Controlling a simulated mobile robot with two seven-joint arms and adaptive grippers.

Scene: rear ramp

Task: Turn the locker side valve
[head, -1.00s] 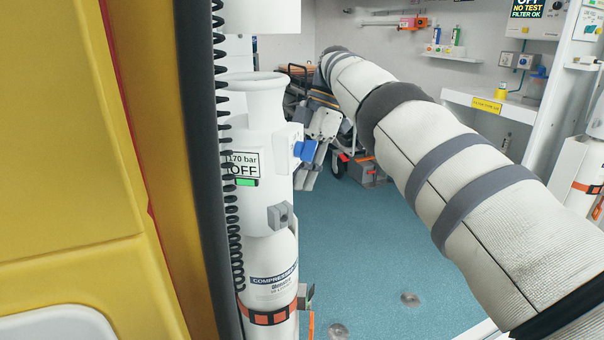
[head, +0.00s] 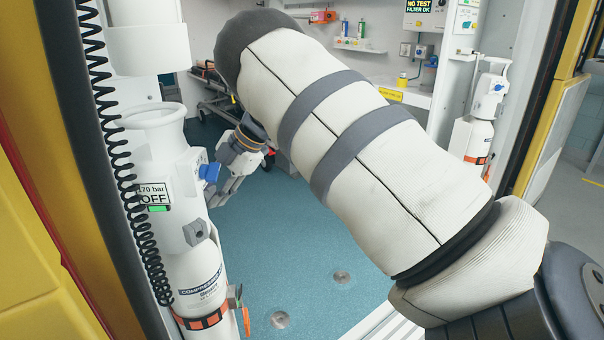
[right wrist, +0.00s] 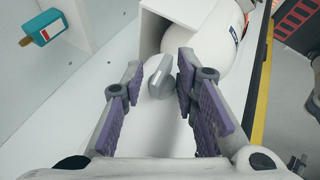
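A white cylinder unit (head: 160,150) with a "170 bar OFF" label (head: 154,194) stands at left in the head view. It has a blue knob (head: 209,172) on its right side and a grey valve knob (head: 195,233) lower down. My right gripper (head: 222,192) is just right of the unit, partly hidden by my forearm. In the right wrist view the gripper (right wrist: 158,92) is open. A grey knob (right wrist: 159,77) shows between and beyond its fingers, close to the right finger; I cannot tell whether they touch. My left gripper is not in view.
A black coiled cord (head: 125,170) hangs left of the unit beside the yellow vehicle edge. Another white cylinder (head: 470,140) stands at right by the door frame. A shelf counter (head: 425,98) is at the back. The blue floor (head: 300,240) is largely clear.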

